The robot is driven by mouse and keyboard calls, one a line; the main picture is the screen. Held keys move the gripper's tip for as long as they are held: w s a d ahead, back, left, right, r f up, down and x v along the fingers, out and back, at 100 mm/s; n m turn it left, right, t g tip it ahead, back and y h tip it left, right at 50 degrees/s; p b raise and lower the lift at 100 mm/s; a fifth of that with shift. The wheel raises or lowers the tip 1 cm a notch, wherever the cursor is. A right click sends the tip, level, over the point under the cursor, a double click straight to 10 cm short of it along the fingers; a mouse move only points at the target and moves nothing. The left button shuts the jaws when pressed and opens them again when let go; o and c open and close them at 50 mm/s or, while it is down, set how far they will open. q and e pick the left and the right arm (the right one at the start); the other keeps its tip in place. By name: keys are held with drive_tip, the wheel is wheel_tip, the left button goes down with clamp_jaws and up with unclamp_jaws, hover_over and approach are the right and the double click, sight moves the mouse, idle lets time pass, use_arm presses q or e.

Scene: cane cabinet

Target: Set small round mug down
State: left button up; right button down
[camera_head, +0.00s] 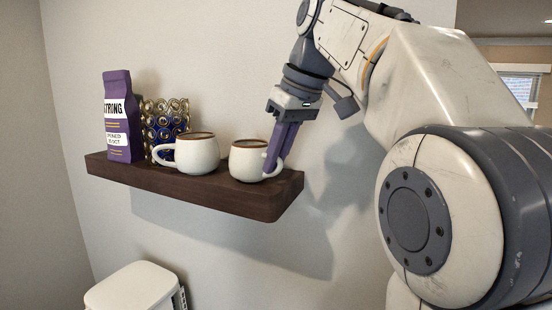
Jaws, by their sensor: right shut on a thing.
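The small round mug (248,162) is white with a brown rim and stands upright at the right part of the dark wooden shelf (210,192). Its base appears to touch the shelf top. My right gripper (274,168) comes down from above right, with its purple fingers shut on the mug's handle side. The fingers partly hide the handle. My left gripper is not in view.
A second white mug (200,155), its handle to the left, stands just left of the small mug. Behind it is a wire holder (165,122) with capsules, and a purple coffee bag (119,115) stands at the shelf's left end. A white lidded object (135,288) is below.

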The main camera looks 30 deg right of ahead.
drive_tip(key=c, duration=1.3)
unclamp_jaws()
drive_tip(key=shift+f, duration=0.1)
drive_tip(key=o, duration=0.4)
drive_tip(key=p+v, duration=0.4)
drive_tip(key=v, duration=0.8)
